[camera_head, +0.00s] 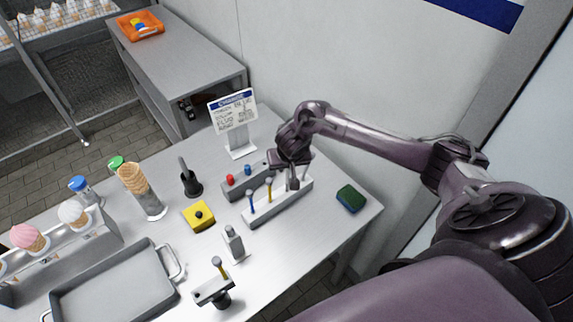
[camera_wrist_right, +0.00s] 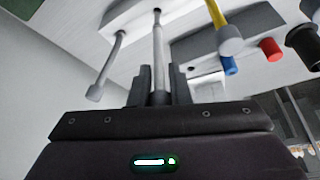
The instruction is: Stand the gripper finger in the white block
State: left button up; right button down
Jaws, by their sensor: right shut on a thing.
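The white block (camera_head: 275,206) is a long bar on the table. A blue-stemmed finger (camera_head: 251,201) and a yellow-stemmed finger (camera_head: 269,189) stand in it. My right gripper (camera_head: 292,177) is over its right part. In the right wrist view, my right gripper (camera_wrist_right: 158,82) is shut on a grey gripper finger (camera_wrist_right: 158,50), whose far end is at a dark hole in the white block (camera_wrist_right: 130,15). I cannot tell how deep it sits. Another grey finger (camera_wrist_right: 110,62) stands beside it, leaning in the picture. My left gripper is not in view.
A grey bar with red and blue knobs (camera_head: 245,180) lies behind the block. A sign (camera_head: 235,112), a green sponge (camera_head: 351,198), a yellow pad (camera_head: 199,215) and a grey upright piece (camera_head: 233,243) are nearby. A tray (camera_head: 115,285) lies front left.

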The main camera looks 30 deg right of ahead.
jog(key=shift+f+b, duration=0.85)
jog(key=shift+f, duration=0.95)
jog(key=c, duration=1.3)
grip_release()
jog(key=p+v, duration=0.1)
jog(key=v, duration=0.6)
jog(key=shift+s+a+r, duration=0.1)
jog(key=shift+s+r, duration=0.05)
jog(key=shift+r, duration=0.2)
jog(key=shift+s+f, duration=0.1)
